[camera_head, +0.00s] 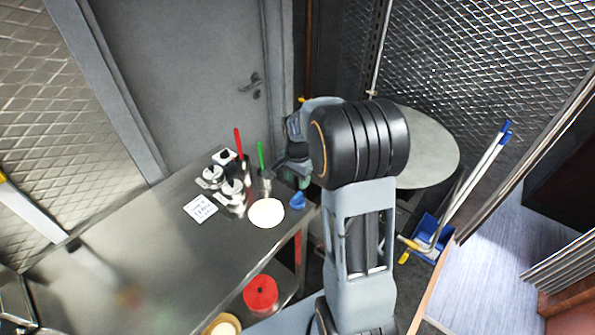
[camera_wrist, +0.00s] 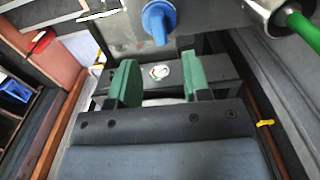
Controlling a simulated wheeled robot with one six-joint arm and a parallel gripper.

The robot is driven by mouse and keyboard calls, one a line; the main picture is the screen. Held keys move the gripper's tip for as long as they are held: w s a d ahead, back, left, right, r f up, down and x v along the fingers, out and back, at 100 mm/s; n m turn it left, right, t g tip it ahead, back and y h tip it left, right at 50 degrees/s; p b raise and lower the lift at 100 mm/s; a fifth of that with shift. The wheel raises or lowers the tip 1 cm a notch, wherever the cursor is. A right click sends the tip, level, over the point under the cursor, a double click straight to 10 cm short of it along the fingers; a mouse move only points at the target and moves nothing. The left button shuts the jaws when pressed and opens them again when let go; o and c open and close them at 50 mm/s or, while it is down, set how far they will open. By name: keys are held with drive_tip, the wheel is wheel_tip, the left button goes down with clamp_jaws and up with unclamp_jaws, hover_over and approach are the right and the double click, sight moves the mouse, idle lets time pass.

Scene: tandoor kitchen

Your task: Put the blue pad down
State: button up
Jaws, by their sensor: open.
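In the head view my gripper (camera_head: 293,172) is near the table's right end, partly hidden behind my arm.
The steel table (camera_head: 140,260) holds a white disc (camera_head: 266,213), metal pots (camera_head: 232,190), red and green handles and a white card (camera_head: 200,208). A red container (camera_head: 260,293) sits below. A round table (camera_head: 430,150) and blue-tipped poles (camera_head: 478,175) stand right. The table's left-middle is largely clear.

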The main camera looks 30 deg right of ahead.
sight(297, 195)
drive_tip(key=s+a+r+n+t, duration=0.2)
drive_tip(key=s+a+r+n, duration=0.35)
drive_tip(key=r, duration=0.45)
drive_tip(key=s+a+r+n+t, duration=0.1)
drive_tip(key=s+a+n+t, duration=0.1)
drive_tip(key=s+a+n, duration=0.2)
drive_tip(key=s+n, duration=0.3)
drive_tip(key=s, duration=0.3)
drive_tip(key=shift+s+r+t, duration=0.3)
drive_tip(key=shift+s+r, duration=0.1)
drive_tip(key=shift+n, duration=0.25)
